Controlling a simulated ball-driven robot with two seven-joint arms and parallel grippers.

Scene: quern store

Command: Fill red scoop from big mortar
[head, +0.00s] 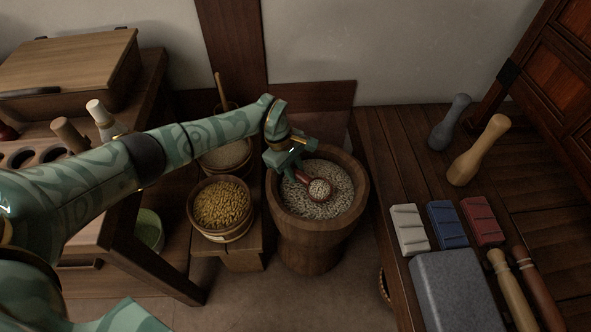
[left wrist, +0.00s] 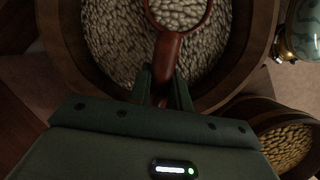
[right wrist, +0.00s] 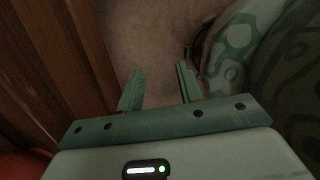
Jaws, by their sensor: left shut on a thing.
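The red scoop (head: 319,189) is over the big wooden mortar (head: 313,236), and its round bowl is full of pale grain. The mortar holds a bed of the same pale grain (head: 337,208). My left gripper (head: 298,177) is shut on the scoop's red handle. In the left wrist view the scoop (left wrist: 169,48) points away from the fingers (left wrist: 163,92), with grain in its bowl and grain in the mortar around it. Whether the bowl touches the bed is hard to tell. My right gripper (right wrist: 158,82) shows in the right wrist view, open and empty above the floor.
A tub of yellow grain (head: 221,206) stands left of the mortar on a low bench (head: 235,254). Another tub of grain (head: 226,157) is behind it. The right table carries pestles (head: 477,150), coloured blocks (head: 447,224) and a grey stone slab (head: 455,290).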

